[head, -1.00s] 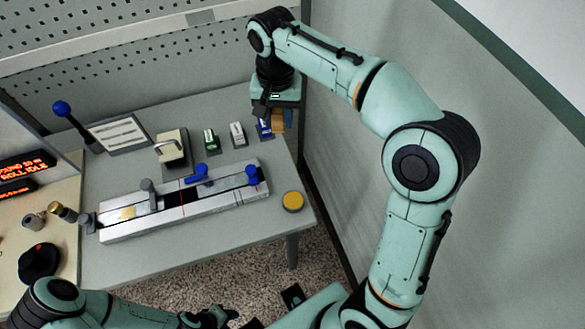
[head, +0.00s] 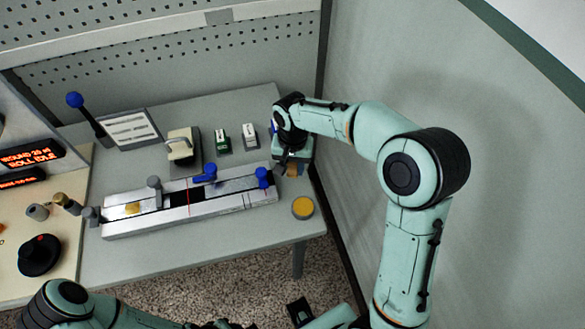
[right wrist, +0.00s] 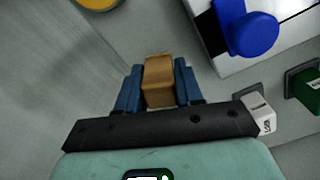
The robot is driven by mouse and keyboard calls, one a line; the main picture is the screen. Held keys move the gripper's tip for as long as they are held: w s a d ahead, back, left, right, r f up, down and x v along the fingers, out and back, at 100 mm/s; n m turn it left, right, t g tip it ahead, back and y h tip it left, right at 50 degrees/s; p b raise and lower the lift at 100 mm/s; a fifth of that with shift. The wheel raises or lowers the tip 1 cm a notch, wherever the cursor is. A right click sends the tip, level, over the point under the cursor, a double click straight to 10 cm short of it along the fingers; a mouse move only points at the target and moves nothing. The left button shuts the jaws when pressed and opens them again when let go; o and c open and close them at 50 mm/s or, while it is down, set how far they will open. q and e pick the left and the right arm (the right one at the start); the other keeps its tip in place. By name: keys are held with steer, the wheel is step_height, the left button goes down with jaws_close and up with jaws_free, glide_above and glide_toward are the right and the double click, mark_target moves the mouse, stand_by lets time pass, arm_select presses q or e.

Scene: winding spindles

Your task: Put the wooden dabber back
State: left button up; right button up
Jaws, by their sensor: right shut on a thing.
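The wooden dabber (right wrist: 159,82) is a brown block between the two blue fingers of my right gripper (right wrist: 158,88) in the right wrist view. My right gripper is shut on it. In the head view, the dabber (head: 294,170) shows partly under my right gripper (head: 290,166), near the table's right edge, just right of the winding rail's end. A round yellow pad in a grey dish (head: 303,208) sits on the table just in front of it; its edge also shows in the right wrist view (right wrist: 97,2). My left gripper (head: 216,325) is mostly cut off at the bottom edge.
The long metal rail (head: 225,205) with blue knobs (head: 262,177) lies left of my right gripper. A green block (head: 222,141), a white block (head: 250,136) and a clamp-like device (head: 183,147) stand behind it. A wall panel (head: 400,60) rises on the right.

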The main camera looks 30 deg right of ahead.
steer(key=shift+f, duration=0.7)
arm_select(q)
steer(key=shift+f, duration=0.1)
arm_select(e)
steer(key=shift+f, duration=0.2)
arm_select(q)
steer(key=shift+s+f, duration=0.1)
arm_select(e)
steer(key=o, duration=1)
steer(key=shift+o, duration=0.2)
steer(key=shift+r, duration=0.1)
steer(key=shift+r, duration=0.3)
arm_select(q)
steer(key=shift+w+r+p, duration=0.3)
steer(key=shift+r+p, duration=0.05)
steer(key=shift+r, duration=0.2)
steer(key=shift+w+r+p, duration=0.25)
steer(key=shift+r+p, duration=0.1)
steer(key=shift+r, duration=0.15)
arm_select(e)
step_height(320, 180, up, 12)
steer(key=shift+f, duration=0.2)
